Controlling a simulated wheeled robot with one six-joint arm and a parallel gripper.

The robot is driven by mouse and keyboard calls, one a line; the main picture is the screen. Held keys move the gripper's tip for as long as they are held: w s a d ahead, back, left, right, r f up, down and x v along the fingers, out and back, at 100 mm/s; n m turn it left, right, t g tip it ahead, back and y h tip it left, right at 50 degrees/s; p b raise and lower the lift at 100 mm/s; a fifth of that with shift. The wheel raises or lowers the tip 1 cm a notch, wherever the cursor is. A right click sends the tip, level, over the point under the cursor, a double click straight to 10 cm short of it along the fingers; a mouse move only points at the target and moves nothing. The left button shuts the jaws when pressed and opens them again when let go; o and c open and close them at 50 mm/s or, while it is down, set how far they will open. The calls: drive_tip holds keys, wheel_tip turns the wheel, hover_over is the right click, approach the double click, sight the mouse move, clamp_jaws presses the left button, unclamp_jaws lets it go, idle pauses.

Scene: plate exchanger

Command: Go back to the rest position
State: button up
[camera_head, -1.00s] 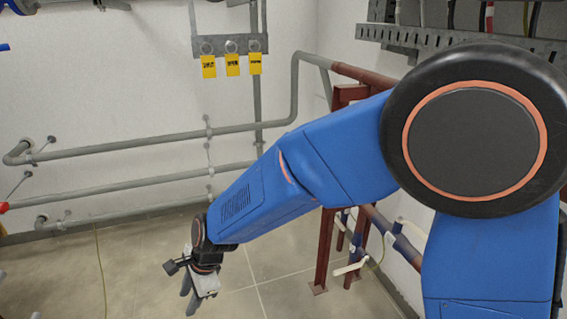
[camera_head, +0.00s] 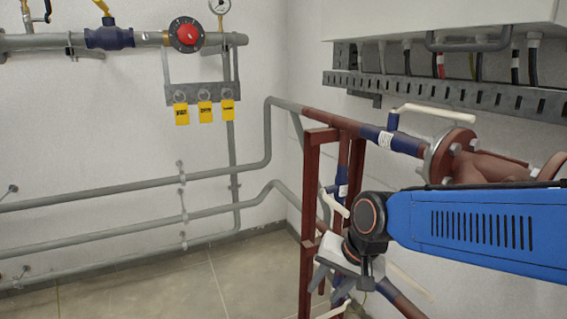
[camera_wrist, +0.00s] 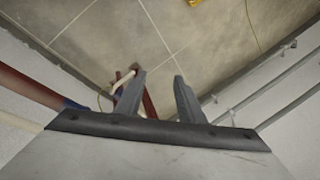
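My gripper (camera_head: 330,277) hangs at the end of my blue arm in the lower right of the head view, in front of the dark red pipe frame (camera_head: 307,215). In the wrist view my gripper (camera_wrist: 160,85) points down at the tiled floor (camera_wrist: 100,45). Its two dark fingers stand apart with nothing between them. From the head view I cannot tell whether the fingers touch the frame.
Grey pipes (camera_head: 110,192) run along the left wall. Three yellow tags (camera_head: 204,111) hang below a red-knobbed valve (camera_head: 187,34). A white-handled blue valve (camera_head: 390,139) and a brown flanged pipe (camera_head: 480,165) are near my arm. The floor at lower left is clear.

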drive_tip(key=s+d+n+t+h, duration=0.1)
drive_tip(key=s+d, duration=0.5)
drive_tip(key=d, duration=0.3)
drive_tip(key=s+d+r+n+h, duration=0.1)
drive_tip(key=s+d, duration=0.4)
drive_tip(key=d, duration=0.5)
drive_tip(key=shift+s+d+n+t+h, duration=0.15)
drive_tip(key=shift+s+n+t+h, duration=0.25)
drive_tip(key=shift+n+h, duration=0.3)
drive_tip(key=shift+r, duration=0.1)
